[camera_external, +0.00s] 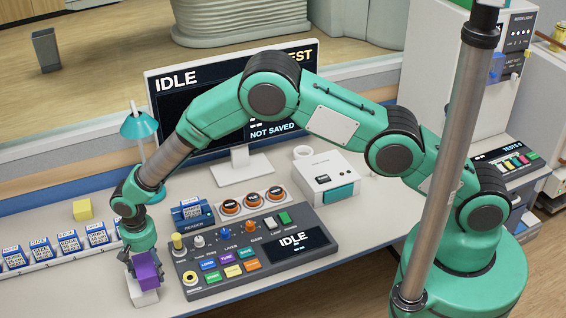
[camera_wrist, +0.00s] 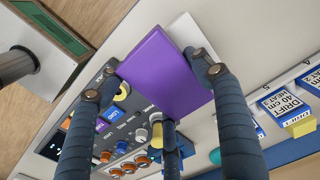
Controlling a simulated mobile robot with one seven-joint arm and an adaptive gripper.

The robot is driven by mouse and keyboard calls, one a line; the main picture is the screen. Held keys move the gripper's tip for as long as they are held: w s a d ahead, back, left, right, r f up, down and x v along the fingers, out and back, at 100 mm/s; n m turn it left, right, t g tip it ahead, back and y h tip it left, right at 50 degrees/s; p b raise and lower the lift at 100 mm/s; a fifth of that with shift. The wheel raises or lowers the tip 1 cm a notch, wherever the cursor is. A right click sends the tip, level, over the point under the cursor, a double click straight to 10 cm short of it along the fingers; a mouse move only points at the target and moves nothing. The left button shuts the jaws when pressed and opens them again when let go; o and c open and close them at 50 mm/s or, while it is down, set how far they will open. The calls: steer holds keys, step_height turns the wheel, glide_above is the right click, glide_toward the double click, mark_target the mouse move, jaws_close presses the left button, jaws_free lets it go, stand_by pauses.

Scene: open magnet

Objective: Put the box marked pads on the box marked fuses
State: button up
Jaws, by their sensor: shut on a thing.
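A purple box (camera_external: 148,269) is held in my gripper (camera_external: 143,255) at the front left of the bench. My gripper is shut on this box, and its dark fingers show on both sides of the purple box (camera_wrist: 166,72) in the wrist view. A white box (camera_external: 146,297) is directly below the purple box, near the bench's front edge. The white box (camera_wrist: 184,32) shows partly behind the purple box in the wrist view. I cannot tell whether the two boxes touch. No mark reading pads or fuses is legible on either box.
A control panel (camera_external: 262,262) with knobs and coloured buttons stands right of the boxes. A row of blue-and-white labelled cards (camera_external: 68,242) and a yellow block (camera_external: 83,209) are to the left. A teal lamp (camera_external: 139,124) and a monitor (camera_external: 180,108) stand behind.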

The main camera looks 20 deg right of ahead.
mark_target(148, 264)
stand_by(0.3)
steer(key=shift+f, duration=1.75)
steer(key=shift+f, duration=0.15)
steer(key=o, duration=1.3)
steer(key=shift+r, duration=0.2)
steer(key=shift+r, duration=6)
